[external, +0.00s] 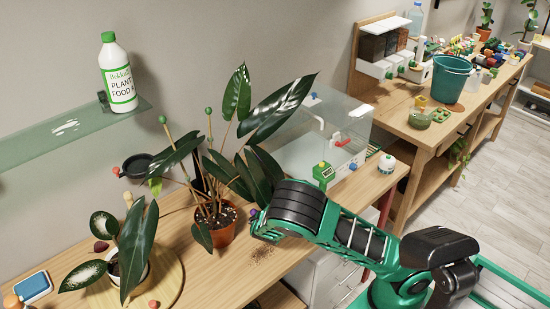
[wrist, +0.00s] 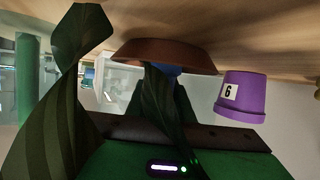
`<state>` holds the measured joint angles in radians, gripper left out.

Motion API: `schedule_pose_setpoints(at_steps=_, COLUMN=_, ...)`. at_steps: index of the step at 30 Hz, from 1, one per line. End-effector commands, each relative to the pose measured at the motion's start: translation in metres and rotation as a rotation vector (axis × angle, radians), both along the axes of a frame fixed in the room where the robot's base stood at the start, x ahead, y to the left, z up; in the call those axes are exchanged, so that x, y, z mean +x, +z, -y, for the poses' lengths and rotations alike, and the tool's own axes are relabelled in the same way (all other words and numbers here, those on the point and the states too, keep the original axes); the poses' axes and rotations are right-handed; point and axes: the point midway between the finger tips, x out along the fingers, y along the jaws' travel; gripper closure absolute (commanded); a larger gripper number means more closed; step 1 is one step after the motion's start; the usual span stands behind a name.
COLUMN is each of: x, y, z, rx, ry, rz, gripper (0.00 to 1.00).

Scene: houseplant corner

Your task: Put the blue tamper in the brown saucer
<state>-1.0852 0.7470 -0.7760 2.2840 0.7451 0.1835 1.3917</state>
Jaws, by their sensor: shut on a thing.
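The brown saucer (wrist: 135,50) shows in the wrist view, which appears upside down with the table along the top. A small part of the blue tamper (wrist: 174,70) shows right at the saucer's rim. Whether it touches the saucer's inside I cannot tell. My gripper (wrist: 172,82) is shut on the tamper, with its fingers largely hidden by a dark green leaf. In the external view my arm reaches to the right of the potted plant, and the jaws, tamper and saucer are hidden there.
A purple pot (wrist: 242,95) with a number label stands close beside the saucer. A leafy plant in a terracotta pot (external: 222,234) stands next to my arm, and leaves (wrist: 62,100) hang near my wrist. Spilled soil (external: 262,253) lies in front. A clear case (external: 318,135) stands behind.

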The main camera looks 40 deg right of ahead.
Motion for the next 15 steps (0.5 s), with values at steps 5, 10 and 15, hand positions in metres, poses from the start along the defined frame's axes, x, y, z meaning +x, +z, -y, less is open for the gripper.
schedule_pose_setpoints(at_steps=5, x=0.0000, y=-0.0011, z=0.0002, rx=0.000, ry=0.000, rz=0.001, gripper=1.00)
schedule_pose_setpoints(at_steps=10, x=0.0000, y=-0.0030, z=0.0001, rx=0.000, ry=0.000, rz=0.000, gripper=1.00)
schedule_pose_setpoints(at_steps=15, x=0.0000, y=-0.0028, z=-0.0001, rx=0.000, ry=0.000, rz=0.000, gripper=0.61)
